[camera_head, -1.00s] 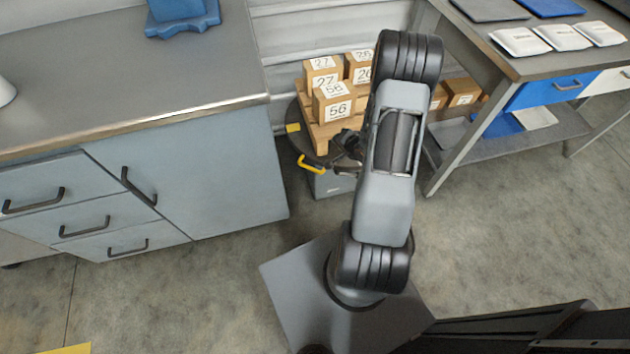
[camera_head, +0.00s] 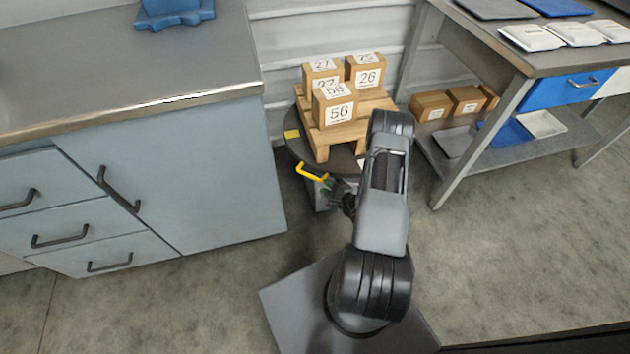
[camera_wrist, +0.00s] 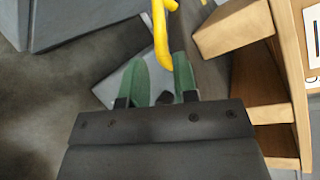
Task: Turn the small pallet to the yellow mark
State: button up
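The small wooden pallet (camera_head: 322,150) carries several numbered cardboard boxes (camera_head: 335,104) and sits on a dark round turntable (camera_head: 300,150). A yellow mark (camera_head: 291,133) is at the turntable's left side. A bent yellow handle (camera_head: 312,172) sticks out at the turntable's front left; it also shows in the wrist view (camera_wrist: 160,30). My gripper (camera_head: 328,188) is low in front of the turntable, close to the handle. In the wrist view its green fingers (camera_wrist: 164,62) are apart, with the handle's near end between or just above their tips; I cannot tell whether they touch it.
A grey cabinet (camera_head: 180,170) with a worktop stands at left, close to the turntable. A workbench (camera_head: 520,75) with a lower shelf (camera_head: 500,150) holding boxes and trays stands at right. The floor (camera_head: 500,260) at the front right is clear.

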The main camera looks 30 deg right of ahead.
aim_at(318, 181)
jog(key=b+x, duration=0.1)
jog(key=x, duration=0.5)
jog(key=shift+w, duration=0.35)
jog(key=shift+c, duration=0.2)
grip_shut()
